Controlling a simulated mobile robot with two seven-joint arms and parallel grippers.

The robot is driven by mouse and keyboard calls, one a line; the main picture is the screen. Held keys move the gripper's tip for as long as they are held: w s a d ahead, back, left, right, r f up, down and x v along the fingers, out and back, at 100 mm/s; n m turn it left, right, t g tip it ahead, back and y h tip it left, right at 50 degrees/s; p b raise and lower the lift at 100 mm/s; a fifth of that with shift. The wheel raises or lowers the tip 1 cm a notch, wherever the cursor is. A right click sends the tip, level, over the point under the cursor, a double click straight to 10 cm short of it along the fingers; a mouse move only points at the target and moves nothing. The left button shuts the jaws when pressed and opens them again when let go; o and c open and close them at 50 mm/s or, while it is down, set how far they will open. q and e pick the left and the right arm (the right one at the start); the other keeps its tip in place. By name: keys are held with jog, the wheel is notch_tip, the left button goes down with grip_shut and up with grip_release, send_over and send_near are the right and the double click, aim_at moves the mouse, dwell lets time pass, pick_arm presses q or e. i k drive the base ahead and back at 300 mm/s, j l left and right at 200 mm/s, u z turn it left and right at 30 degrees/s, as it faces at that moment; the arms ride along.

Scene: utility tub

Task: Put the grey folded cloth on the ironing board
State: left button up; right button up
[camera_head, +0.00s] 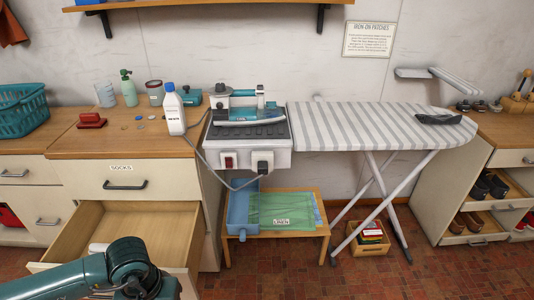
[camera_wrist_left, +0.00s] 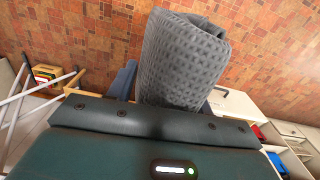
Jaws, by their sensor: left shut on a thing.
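The grey folded cloth (camera_wrist_left: 183,58), with a waffle weave, is held in my left gripper (camera_wrist_left: 165,100) in the left wrist view. The gripper is shut on it, and the cloth hangs clear above the tiled floor. The cloth does not show in the head view. There my left arm (camera_head: 130,262) reaches in at the bottom left, in front of the open drawer, with its fingers out of sight. The ironing board (camera_head: 365,125), with grey and white stripes, stands at the right, away from that arm. My right gripper is not in view.
The open socks drawer (camera_head: 145,228) sticks out near my left arm. An iron station (camera_head: 245,135) adjoins the board's left end. A dark object (camera_head: 438,119) lies on the board's right end; its middle is bare. A low table (camera_head: 275,238) holds a linen bundle.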

aim_at(377, 122)
jog(key=i+l+z, duration=0.1)
jog(key=l, duration=0.35)
jog(key=i+l, duration=0.3)
jog(key=l, duration=0.15)
jog(key=i+l+z, duration=0.15)
jog(key=l, duration=0.3)
jog(key=i+l+z, duration=0.1)
jog(key=i+l, duration=0.15)
jog(key=l, duration=0.2)
jog(key=i+l, duration=0.25)
jog(key=l, duration=0.15)
jog(key=i+l+z, duration=0.15)
jog(key=l, duration=0.25)
jog(key=i, duration=0.05)
